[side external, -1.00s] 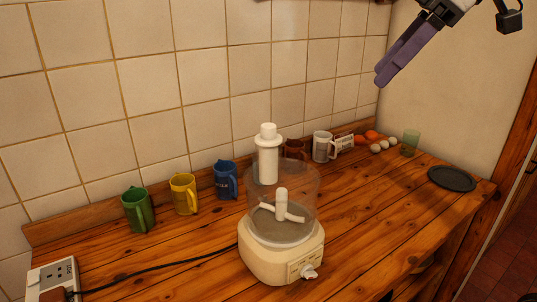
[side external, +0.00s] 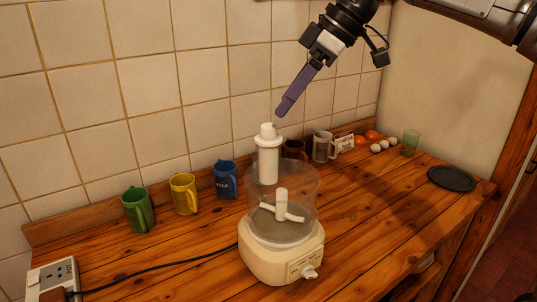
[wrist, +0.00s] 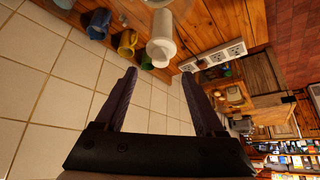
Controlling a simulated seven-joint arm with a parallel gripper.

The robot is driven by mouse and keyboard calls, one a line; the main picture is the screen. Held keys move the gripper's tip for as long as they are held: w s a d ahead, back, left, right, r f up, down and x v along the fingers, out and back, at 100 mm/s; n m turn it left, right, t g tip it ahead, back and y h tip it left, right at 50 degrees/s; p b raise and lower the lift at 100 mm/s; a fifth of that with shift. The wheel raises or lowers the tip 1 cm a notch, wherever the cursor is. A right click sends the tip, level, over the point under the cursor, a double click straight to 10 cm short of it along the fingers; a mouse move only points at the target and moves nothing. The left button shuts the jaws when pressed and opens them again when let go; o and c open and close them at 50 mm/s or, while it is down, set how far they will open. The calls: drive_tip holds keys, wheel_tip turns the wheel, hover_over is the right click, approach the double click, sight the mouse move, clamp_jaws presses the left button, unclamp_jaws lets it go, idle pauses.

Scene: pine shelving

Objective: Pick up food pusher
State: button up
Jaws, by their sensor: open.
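The food pusher (side external: 267,158) is a white cylinder with a narrower knob on top. It stands upright in the clear bowl (side external: 302,185) of the cream food processor (side external: 270,262). In the wrist view the pusher (wrist: 161,40) shows beyond the fingertips, at the top centre between the lines of the two fingers. My gripper (side external: 281,113) has purple fingers and is above the pusher, tilted down towards it. In the wrist view my gripper (wrist: 160,76) is open with nothing between its fingers. In the side view one finger hides the other.
Green (side external: 138,210), yellow (side external: 184,194) and blue (side external: 226,179) mugs stand left of the processor along the tiled wall. A brown mug (side external: 295,149) and a white mug (side external: 323,146) stand behind it. A dark plate (side external: 451,179) lies at the right. The counter's front right is clear.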

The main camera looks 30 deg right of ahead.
sight(270, 125)
drive_tip(key=shift+x, duration=2.9)
clamp_jaws()
